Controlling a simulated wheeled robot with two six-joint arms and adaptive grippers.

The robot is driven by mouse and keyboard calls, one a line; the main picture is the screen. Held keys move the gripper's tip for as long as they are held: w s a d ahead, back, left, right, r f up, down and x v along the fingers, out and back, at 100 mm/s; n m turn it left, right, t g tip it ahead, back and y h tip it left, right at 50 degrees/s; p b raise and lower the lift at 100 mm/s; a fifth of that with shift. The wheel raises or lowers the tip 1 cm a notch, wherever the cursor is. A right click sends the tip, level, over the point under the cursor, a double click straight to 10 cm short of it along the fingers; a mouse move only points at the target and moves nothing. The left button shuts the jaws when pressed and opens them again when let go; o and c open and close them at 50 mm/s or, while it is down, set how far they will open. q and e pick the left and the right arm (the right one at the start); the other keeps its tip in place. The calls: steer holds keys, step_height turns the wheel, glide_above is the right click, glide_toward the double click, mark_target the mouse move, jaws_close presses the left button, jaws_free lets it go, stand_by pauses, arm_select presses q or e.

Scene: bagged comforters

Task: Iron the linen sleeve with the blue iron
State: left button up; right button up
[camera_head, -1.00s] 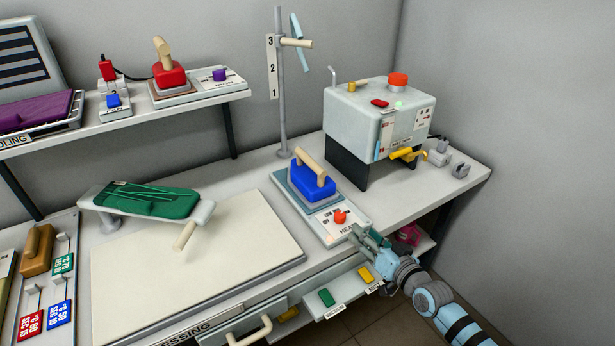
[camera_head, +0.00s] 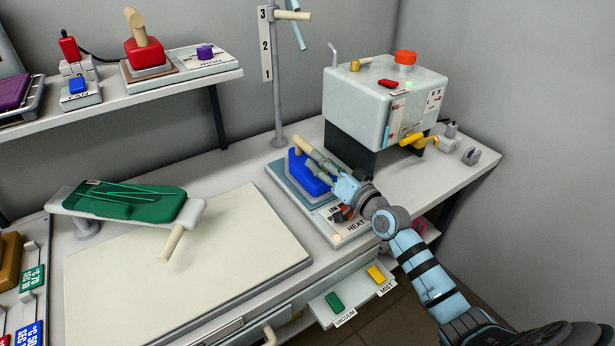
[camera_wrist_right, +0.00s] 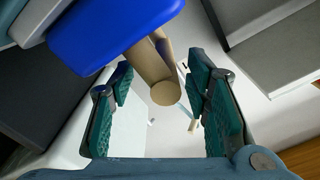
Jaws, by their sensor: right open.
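The blue iron (camera_head: 304,178) sits on its grey stand with its pale wooden handle (camera_head: 301,146) upward. My right gripper (camera_head: 322,160) is open over the iron. In the right wrist view, the fingers (camera_wrist_right: 163,92) lie on either side of the handle end (camera_wrist_right: 164,92), with gaps showing and no clear contact. The blue body (camera_wrist_right: 110,30) is also visible there. A green sleeve-shaped cloth (camera_head: 130,202), seemingly the linen sleeve, lies on a narrow sleeve board (camera_head: 190,214) at the left. My left gripper is not in view.
A cream pressing board (camera_head: 200,260) lies between sleeve board and iron. The heat panel (camera_head: 357,226) is partly under my right arm. A grey boiler box (camera_head: 375,95) stands behind. A pole (camera_head: 279,110) rises behind the iron. A shelf with a red iron (camera_head: 145,53) is upper left.

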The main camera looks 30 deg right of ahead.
mark_target(300, 140)
steer(key=w, duration=0.1)
steer(key=w+b, duration=0.1)
steer(key=w, duration=0.1)
steer(key=w+a, duration=0.1)
steer(key=w, duration=0.1)
steer(key=shift+w+r+b, duration=0.25)
steer(key=shift+b, duration=0.15)
steer(key=shift+s+d+r, duration=0.1)
steer(key=c, duration=0.5)
jaws_close()
steer(key=shift+r, duration=0.1)
